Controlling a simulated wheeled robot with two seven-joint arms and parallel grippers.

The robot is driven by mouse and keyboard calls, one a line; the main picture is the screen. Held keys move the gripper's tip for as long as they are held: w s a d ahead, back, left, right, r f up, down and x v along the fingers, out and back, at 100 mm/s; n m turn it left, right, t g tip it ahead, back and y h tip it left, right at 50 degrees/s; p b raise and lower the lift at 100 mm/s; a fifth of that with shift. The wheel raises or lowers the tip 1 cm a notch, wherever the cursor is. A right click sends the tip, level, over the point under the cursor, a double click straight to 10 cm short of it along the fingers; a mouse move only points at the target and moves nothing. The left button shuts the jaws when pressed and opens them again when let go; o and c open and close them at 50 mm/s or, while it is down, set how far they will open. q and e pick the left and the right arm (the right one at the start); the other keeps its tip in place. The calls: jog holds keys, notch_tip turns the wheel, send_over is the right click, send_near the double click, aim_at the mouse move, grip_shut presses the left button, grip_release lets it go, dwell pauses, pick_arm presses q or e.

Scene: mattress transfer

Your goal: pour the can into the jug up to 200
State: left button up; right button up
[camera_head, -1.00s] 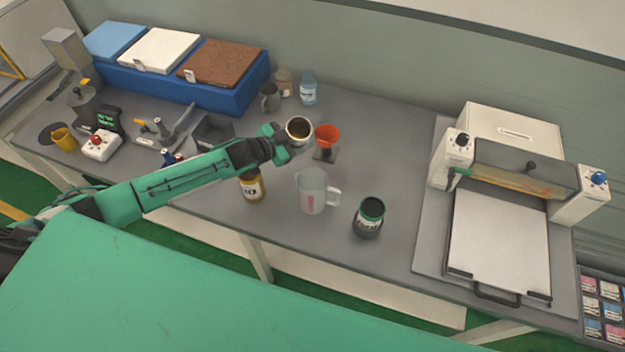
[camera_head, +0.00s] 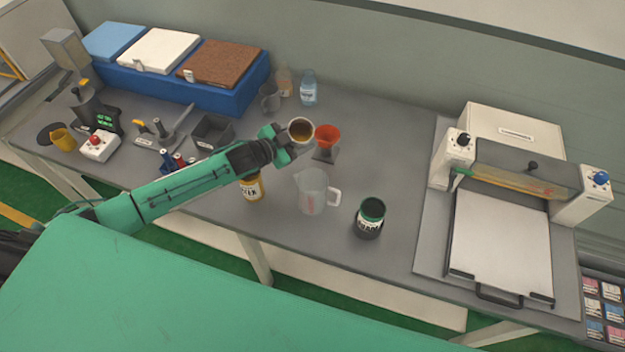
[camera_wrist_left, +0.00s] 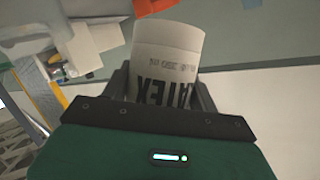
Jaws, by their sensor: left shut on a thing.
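My left gripper (camera_head: 287,146) is shut on a white can (camera_wrist_left: 168,65) with dark lettering on its side. In the head view the can (camera_head: 301,121) is held up, its open top facing the camera and an amber-brown content showing inside. The translucent jug (camera_head: 311,190) with a white handle stands upright on the table, nearer the front than the can and a little to its right. The can is apart from the jug. The jug's level marks are too small to read. My right gripper is not in view.
A red funnel (camera_head: 327,134) on a dark stand is close right of the can. A dark green-rimmed jar (camera_head: 369,218) stands right of the jug, an amber jar (camera_head: 252,187) left of it. A flat press machine (camera_head: 500,240) fills the table's right side.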

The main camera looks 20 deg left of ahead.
pick_arm(q)
jog(key=shift+s+d+r+m+t+b, duration=0.5)
jog(key=shift+m+b, duration=0.3)
jog(key=shift+b, duration=0.3)
dwell(0.6)
jog(key=shift+a+b, duration=0.1)
jog(key=shift+b, duration=0.2)
jog(key=shift+f+m+t+b, duration=0.2)
jog(key=shift+m+t+b, duration=0.35)
jog(key=shift+b, duration=1)
jog(key=shift+r+m+t+b, duration=0.25)
jog(key=shift+r+m+b, duration=0.4)
jog(key=shift+b, duration=0.6)
jog(key=shift+f+b, duration=0.15)
jog(key=shift+b, duration=0.15)
jog(key=shift+f+m+t+b, duration=0.25)
jog(key=shift+m+b, duration=0.45)
jog(key=shift+b, duration=0.75)
jog(key=shift+f+m+t+b, duration=0.2)
jog(key=shift+m+b, duration=0.5)
jog(key=shift+b, duration=0.75)
